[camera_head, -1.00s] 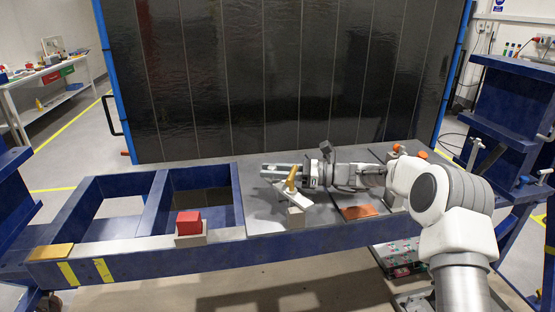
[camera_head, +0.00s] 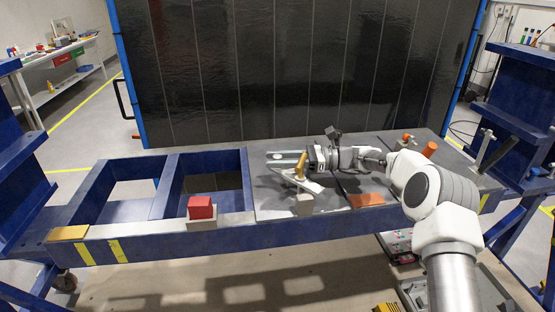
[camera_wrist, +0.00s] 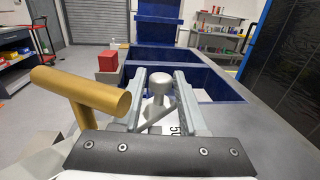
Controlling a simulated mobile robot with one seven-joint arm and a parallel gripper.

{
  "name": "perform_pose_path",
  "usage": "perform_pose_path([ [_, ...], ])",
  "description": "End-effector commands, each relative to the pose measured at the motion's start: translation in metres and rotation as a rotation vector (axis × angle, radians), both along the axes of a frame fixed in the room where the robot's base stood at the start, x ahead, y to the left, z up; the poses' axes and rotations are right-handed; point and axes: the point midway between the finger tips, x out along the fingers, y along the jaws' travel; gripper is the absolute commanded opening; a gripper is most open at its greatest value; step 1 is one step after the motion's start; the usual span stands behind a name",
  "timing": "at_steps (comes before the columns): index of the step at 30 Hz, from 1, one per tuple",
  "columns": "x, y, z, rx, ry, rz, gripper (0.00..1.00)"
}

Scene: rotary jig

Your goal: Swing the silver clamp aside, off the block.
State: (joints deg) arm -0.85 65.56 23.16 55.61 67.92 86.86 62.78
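My gripper (camera_head: 287,158) is low over the table, just behind the handle. In the wrist view its fingers (camera_wrist: 160,82) are apart, with a round-topped silver post (camera_wrist: 157,88) between them and the handle outside them, to the left. Contact with the post is unclear.
A red block (camera_head: 201,208) sits on a grey support (camera_head: 206,222) left of the clamp. Open blue-framed bays (camera_head: 160,185) lie further left. An orange plate (camera_head: 367,200) lies to the right. A tall dark panel (camera_head: 290,70) stands behind the table.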

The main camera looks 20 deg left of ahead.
Motion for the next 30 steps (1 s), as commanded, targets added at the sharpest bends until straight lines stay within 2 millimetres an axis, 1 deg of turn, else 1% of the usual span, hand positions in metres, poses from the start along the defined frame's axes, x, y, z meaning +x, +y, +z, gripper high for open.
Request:
perform_pose_path([
  [1,0.0,0.0,0.0,0.0,0.0,0.0,0.53],
  [2,0.0,0.0,0.0,0.0,0.0,0.0,0.59],
  [3,0.0,0.0,0.0,0.0,0.0,0.0,0.61],
  [16,0.002,-0.001,-0.001,-0.001,0.001,-0.03,0.61],
  [20,0.006,-0.004,-0.002,-0.002,-0.001,-0.089,0.61],
  [30,0.019,-0.015,-0.004,-0.003,-0.002,-0.315,0.61],
])
